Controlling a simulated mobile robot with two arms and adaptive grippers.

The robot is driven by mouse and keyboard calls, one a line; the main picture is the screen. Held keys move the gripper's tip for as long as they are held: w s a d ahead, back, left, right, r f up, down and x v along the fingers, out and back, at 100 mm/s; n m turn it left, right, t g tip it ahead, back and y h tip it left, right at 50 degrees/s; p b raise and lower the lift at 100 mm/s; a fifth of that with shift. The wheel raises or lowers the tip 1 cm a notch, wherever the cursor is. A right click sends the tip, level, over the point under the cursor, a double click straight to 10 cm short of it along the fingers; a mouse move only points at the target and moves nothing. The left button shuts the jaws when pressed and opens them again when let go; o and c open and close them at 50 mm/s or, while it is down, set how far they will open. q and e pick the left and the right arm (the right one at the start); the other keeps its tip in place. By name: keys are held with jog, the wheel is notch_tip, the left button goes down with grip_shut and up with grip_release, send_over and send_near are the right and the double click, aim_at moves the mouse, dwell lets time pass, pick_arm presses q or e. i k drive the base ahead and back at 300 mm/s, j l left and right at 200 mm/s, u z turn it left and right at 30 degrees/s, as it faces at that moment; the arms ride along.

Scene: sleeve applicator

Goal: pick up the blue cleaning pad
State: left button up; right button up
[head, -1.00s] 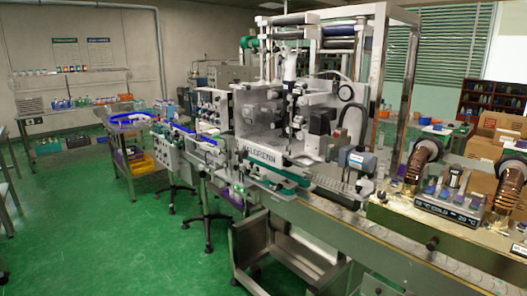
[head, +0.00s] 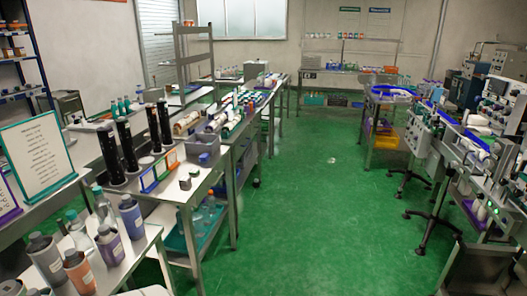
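I cannot make out a blue cleaning pad for certain in the head view. Small blue items show on the benches, but they are too small or too far to tell apart. Neither of my grippers is in view.
A steel bench (head: 192,191) with black cylinders (head: 108,157) stands at left. A nearer table (head: 150,240) carries several bottles (head: 131,216). A framed sign (head: 38,150) stands at far left. The machine line (head: 478,150) is at right. The green floor (head: 310,220) between is mostly clear.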

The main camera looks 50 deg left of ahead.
aim_at(204, 158)
jog(key=u, duration=2.15)
jog(key=i+l+u, duration=0.1)
jog(key=u, duration=0.35)
jog(key=i+l+u, duration=0.15)
jog(key=u, duration=0.3)
